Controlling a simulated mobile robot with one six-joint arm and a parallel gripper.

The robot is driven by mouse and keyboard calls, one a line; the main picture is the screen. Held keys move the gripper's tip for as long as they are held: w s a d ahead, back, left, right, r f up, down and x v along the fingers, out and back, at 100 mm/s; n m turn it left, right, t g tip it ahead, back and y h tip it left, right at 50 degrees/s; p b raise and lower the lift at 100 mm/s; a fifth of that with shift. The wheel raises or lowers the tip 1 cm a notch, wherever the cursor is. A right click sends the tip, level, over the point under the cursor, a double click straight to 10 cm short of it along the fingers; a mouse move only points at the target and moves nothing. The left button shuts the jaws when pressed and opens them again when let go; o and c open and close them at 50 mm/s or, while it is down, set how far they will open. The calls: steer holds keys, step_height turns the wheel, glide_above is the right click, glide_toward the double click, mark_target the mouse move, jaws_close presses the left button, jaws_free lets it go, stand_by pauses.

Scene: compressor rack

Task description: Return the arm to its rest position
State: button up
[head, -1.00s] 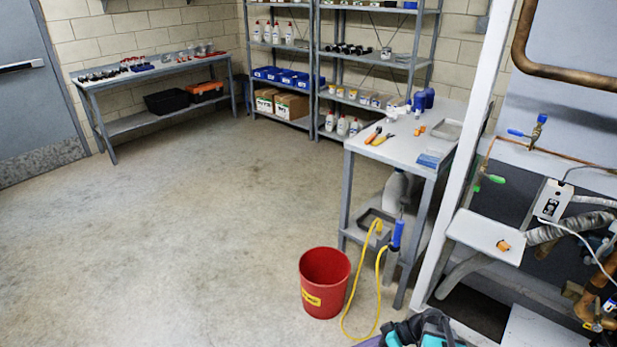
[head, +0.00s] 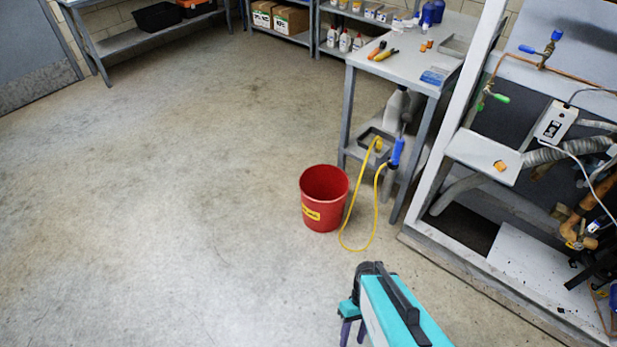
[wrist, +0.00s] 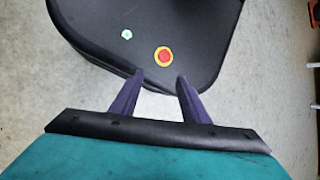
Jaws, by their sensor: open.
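My arm's teal and black end shows at the bottom of the head view, right of the middle. My gripper (head: 352,338) is there too, with its purple fingers pointing down and partly cut off by the lower edge. In the wrist view my gripper (wrist: 160,77) has its two purple fingers apart with nothing between them. They reach over the black top of my own base, which carries a red and yellow button.
A red bucket (head: 324,200) stands on the floor near the grey workbench (head: 420,68), beside a yellow hose (head: 350,220). The compressor rack frame (head: 470,240) is at the right. The floor (head: 160,200) at the left is clear.

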steer(key=d+m, duration=0.1)
steer(key=d+m+h, duration=0.1)
steer(key=m, duration=0.1)
steer(key=w+m, duration=0.1)
steer(key=shift+d+f+t+h, duration=0.3)
steer(key=shift+d+t, duration=0.1)
stand_by(1.0)
